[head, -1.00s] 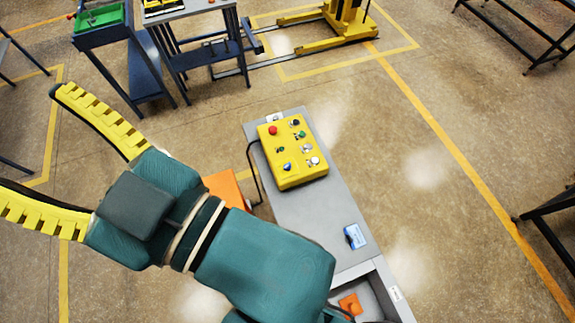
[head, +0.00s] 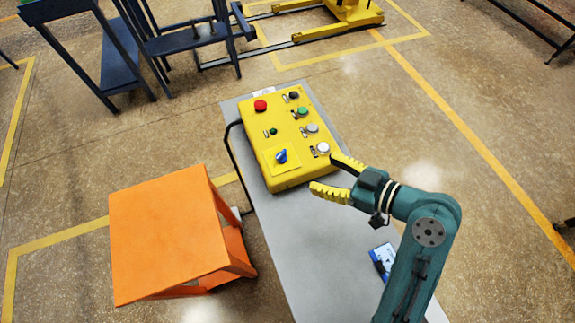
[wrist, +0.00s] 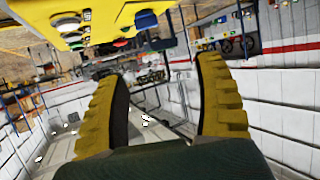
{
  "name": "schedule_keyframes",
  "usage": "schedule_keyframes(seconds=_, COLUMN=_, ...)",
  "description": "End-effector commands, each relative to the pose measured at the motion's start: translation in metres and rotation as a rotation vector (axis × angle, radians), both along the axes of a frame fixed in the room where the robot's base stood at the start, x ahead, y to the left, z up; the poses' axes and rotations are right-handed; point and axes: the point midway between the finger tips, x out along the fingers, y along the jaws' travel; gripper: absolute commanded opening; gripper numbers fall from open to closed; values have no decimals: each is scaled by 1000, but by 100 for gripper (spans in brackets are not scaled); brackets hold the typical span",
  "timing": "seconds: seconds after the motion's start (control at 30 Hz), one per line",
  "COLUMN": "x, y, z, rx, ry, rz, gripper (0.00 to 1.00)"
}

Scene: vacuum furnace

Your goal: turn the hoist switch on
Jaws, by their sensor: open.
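A yellow control box (head: 285,140) lies on a grey bench top. It has a red mushroom button (head: 260,105), a blue rotary switch (head: 281,156), a small green lamp or button (head: 273,131), and black, green, grey and white buttons along its right side. Which control is the hoist switch I cannot read. My gripper (head: 338,178) is open and empty, at the box's lower right corner, with its fingers pointing left toward the blue switch.
An orange stool (head: 165,235) stands left of the grey bench (head: 320,250). A blue-and-white card (head: 383,260) lies on the bench near my arm. Blue tables (head: 120,50) and a yellow lift base (head: 345,15) stand behind.

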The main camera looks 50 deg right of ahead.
Motion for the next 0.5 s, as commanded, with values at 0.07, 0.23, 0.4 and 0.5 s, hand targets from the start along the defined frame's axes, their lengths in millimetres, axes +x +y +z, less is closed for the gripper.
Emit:
schedule_keyframes(seconds=0.07, x=-11, y=-10, z=-16, rx=3, ry=1, rz=-36, gripper=70)
schedule_keyframes(seconds=0.23, x=-2, y=-13, z=-18, rx=4, ry=2, rz=-44, gripper=70)
schedule_keyframes(seconds=0.4, x=33, y=-11, z=-33, rx=5, ry=3, rz=-41, gripper=70)
schedule_keyframes(seconds=0.5, x=56, y=-10, z=-42, rx=5, ry=3, rz=-40, gripper=70)
